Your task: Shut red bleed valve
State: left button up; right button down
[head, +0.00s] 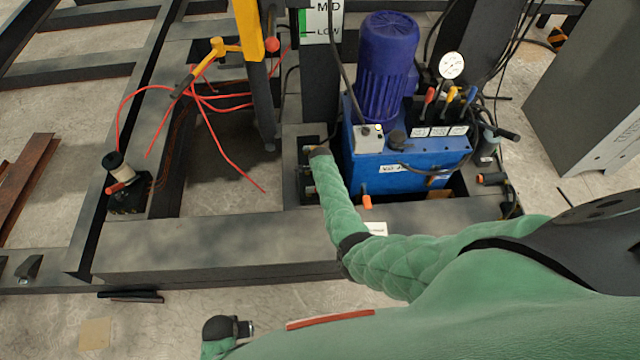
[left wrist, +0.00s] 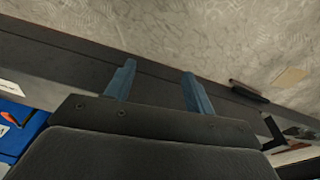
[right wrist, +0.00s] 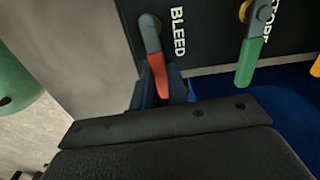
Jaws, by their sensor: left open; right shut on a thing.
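In the right wrist view the red bleed valve lever (right wrist: 158,74) hangs from a yellow hub, with a grey upper part and a red end. The white word BLEED stands beside it on the dark panel (right wrist: 205,30). My right gripper (right wrist: 163,88) is shut on the red end of the lever. In the head view my right gripper (head: 309,168) is at the dark panel left of the blue pump unit, and the lever is hidden there. My left gripper (head: 240,328) is low at the front, off the frame. Its blue fingers are apart and empty in the left wrist view (left wrist: 158,84).
A green-handled valve (right wrist: 249,62) stands right of the red one, with a yellow handle at the view's edge. The blue pump unit (head: 365,178) has a purple motor (head: 387,65). A dark frame beam (head: 200,250) runs across the front. Red hoses (head: 225,145) lie to the left.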

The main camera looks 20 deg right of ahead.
pick_arm(q)
jog(key=shift+s+f, duration=0.2)
jog(key=shift+f, duration=0.4)
pick_arm(e)
jog(key=shift+s+m, duration=0.15)
jog(key=shift+m, duration=0.25)
pick_arm(q)
jog(key=shift+w, duration=0.1)
pick_arm(e)
jog(key=c, duration=1.4)
grip_release()
jog(key=shift+o, duration=0.2)
jog(key=shift+r, duration=0.15)
